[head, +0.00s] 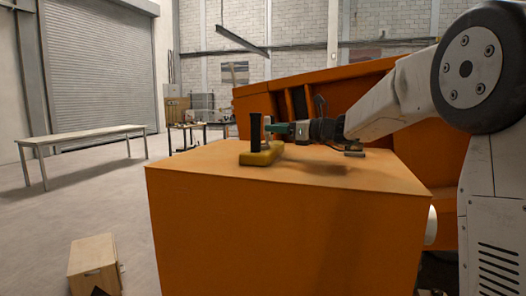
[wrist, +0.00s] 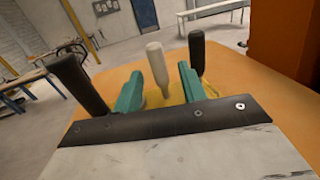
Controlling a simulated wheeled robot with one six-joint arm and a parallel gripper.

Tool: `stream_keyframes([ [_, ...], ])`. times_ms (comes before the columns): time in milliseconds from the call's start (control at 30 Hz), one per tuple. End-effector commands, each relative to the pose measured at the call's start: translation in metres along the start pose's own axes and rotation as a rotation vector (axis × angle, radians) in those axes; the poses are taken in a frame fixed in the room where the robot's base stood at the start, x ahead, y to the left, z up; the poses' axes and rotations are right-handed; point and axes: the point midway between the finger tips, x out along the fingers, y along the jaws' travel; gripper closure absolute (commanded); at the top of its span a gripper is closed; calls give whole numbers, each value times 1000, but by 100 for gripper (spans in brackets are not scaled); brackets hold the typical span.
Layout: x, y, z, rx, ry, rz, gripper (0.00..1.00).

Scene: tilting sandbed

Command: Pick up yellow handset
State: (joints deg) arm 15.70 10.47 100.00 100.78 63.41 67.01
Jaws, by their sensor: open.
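The yellow handset (head: 261,155) lies on top of the orange box near its far left part. An upright black stick (head: 256,132) rises from it. In the wrist view, its yellow body (wrist: 174,94) is partly hidden by my gripper. A pale stick (wrist: 157,64) stands in the middle, with a black stick (wrist: 80,84) to the left and another black stick (wrist: 197,54) to the right. My gripper (head: 279,129) has teal fingers and is open. In the wrist view its fingertips (wrist: 160,72) lie on either side of the pale stick, with gaps showing.
The orange box (head: 280,225) has a mostly clear top. A larger orange structure (head: 350,85) rises behind it. A long bench (head: 85,138) and a wooden box (head: 94,263) stand on the floor to the left.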

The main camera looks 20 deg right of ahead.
Motion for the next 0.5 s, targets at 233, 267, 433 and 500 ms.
stream_keyframes([
  [233, 37, 1, -1, 0, 0, 3, 59],
  [267, 38, 1, -1, 0, 0, 3, 59],
  [433, 39, 2, -1, 0, 0, 3, 59],
  [500, 39, 2, -1, 0, 0, 3, 73],
])
